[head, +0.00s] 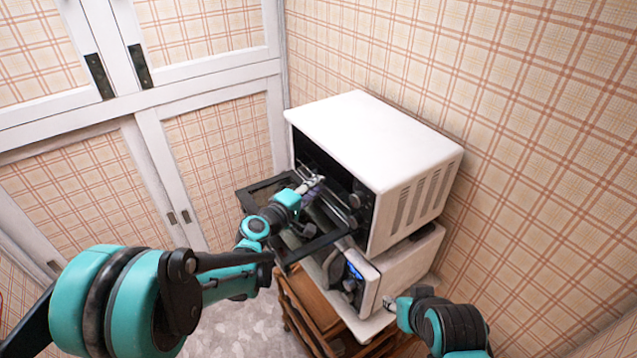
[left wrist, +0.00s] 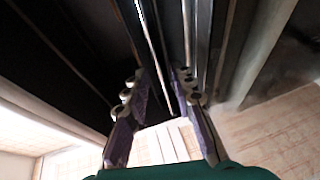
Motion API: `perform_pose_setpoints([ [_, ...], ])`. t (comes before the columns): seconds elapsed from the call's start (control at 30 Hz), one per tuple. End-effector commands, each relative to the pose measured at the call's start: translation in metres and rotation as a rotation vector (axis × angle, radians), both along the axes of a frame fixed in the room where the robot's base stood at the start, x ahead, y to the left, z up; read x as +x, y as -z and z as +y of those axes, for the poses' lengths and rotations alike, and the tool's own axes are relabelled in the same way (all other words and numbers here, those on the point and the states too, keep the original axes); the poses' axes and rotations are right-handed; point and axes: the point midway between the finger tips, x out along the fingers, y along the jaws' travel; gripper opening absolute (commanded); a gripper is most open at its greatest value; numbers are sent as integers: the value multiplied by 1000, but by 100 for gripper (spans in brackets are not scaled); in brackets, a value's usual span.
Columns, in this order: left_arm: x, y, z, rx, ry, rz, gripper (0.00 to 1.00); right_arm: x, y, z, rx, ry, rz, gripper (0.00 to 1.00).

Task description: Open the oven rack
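The white oven (head: 375,140) stands against the wall with its dark-framed door (head: 262,190) folded down in front. The thin metal bars of the oven rack (head: 340,207) show at the mouth of the oven. My left gripper (head: 314,181) is at the oven's mouth, above the lowered door and beside the rack bars. In the left wrist view its two fingers (left wrist: 160,100) stand apart, with a thin bright rod running between them; I see no finger closed on it. My right gripper (head: 388,303) is low at the right, near the lower appliance; its fingers are too small to judge.
A second white appliance with a blue display (head: 355,270) sits under the oven. Both stand on a wooden cabinet (head: 305,312). White panelled cupboard doors (head: 215,135) line the left. The plaid wall (head: 540,150) is close behind and right. Some grey floor (head: 245,328) is clear.

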Motion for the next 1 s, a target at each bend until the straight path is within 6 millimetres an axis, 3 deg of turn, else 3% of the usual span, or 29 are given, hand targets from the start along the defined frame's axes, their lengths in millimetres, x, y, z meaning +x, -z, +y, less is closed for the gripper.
perform_pose_setpoints([
  [0.2, 14, 3, -10, -1, 0, 1, 25, 0, -3, 0, 0, 0, 0, 40],
  [0.43, 15, 3, -10, 0, 0, 0, 25, 0, -2, 0, 0, 0, 0, 40],
  [0.47, 15, 3, -10, 0, 0, 0, 22, 0, -2, 0, 0, 0, 0, 40],
  [0.53, 15, 3, -10, 0, 0, 0, 4, 0, -2, 0, 0, 0, 0, 40],
  [0.57, 15, 3, -10, 0, 0, 0, 0, 0, -2, 0, 0, 0, 0, 40],
  [1.0, 8, 4, 0, 1, -1, 0, 0, 0, 1, 0, 0, 0, 0, 40],
])
